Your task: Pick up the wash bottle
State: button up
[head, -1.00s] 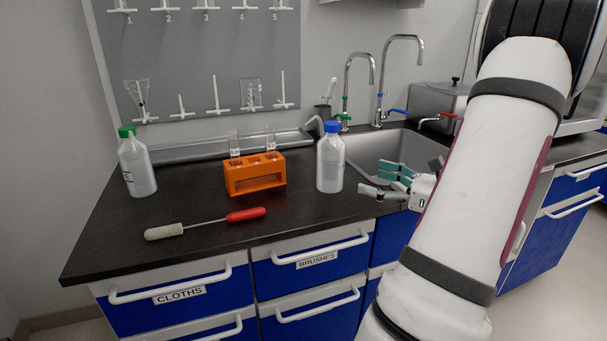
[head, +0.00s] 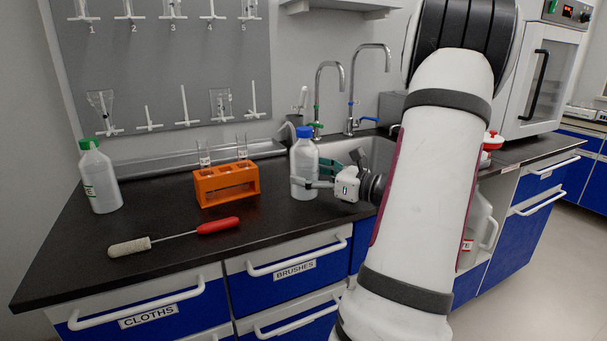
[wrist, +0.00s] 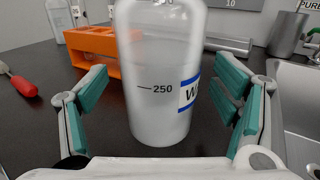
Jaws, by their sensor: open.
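The wash bottle (head: 304,168) is translucent white with a blue cap and stands upright on the dark counter, left of the sink. In the wrist view the bottle (wrist: 160,75) fills the middle, with a 250 mark and a partly visible blue-edged label starting with "W". My gripper (head: 325,172) is open at the bottle's right side, seen from the head. In the wrist view the gripper (wrist: 162,105) has its teal-padded fingers on either side of the bottle's lower body, with a gap showing on each side.
An orange test tube rack (head: 227,184) stands left of the bottle. A green-capped bottle (head: 99,178) is at the far left. A red-handled brush (head: 175,236) lies in front. The sink (head: 375,152) and taps (head: 352,85) are behind and to the right.

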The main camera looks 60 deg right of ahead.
jog(key=shift+w, duration=1.05)
jog(key=c, duration=1)
jog(key=shift+o, duration=0.2)
jog(key=shift+r, duration=0.1)
